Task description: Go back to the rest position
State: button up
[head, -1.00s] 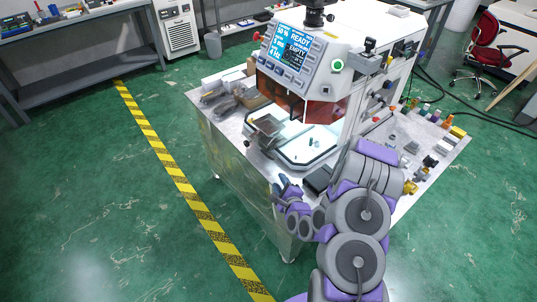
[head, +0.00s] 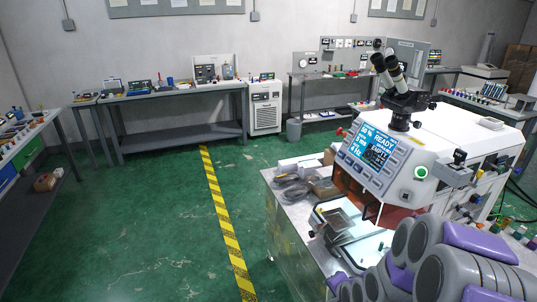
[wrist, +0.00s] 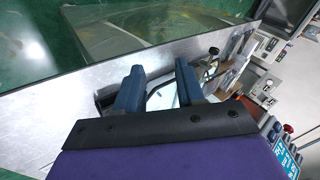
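My gripper (wrist: 160,88) shows in the wrist view with its two blue-grey fingers apart and nothing between them. It is over the metal bench top (wrist: 80,98), near the machine's open work area. In the head view my folded purple and grey arm fills the lower right, and the gripper's fingertips are not clear there.
A yellow-black floor stripe (head: 222,215) runs along the green floor left of the bench. Workbenches line the back wall (head: 185,128) and the far left (head: 25,140). A white cabinet (head: 264,107) and a grey bin (head: 294,130) stand at the back.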

jog(key=s+a+r+n+g, duration=0.2)
jog(key=s+r, duration=0.4)
jog(key=s, duration=0.5)
jog(key=s+a+r+n+g+h, duration=0.1)
jog(key=s+r+n+g, duration=0.3)
jog(key=s, duration=0.8)
jog(key=s+a+r+n+g, duration=0.2)
jog(key=s+r+n, duration=0.3)
jog(key=s+r, duration=0.3)
jog(key=s+g, duration=0.1)
jog(key=s, duration=0.2)
jog(key=shift+s+a+r+b, duration=0.15)
jog(key=shift+a+r+b, duration=0.15)
jog(key=shift+r+b, duration=0.1)
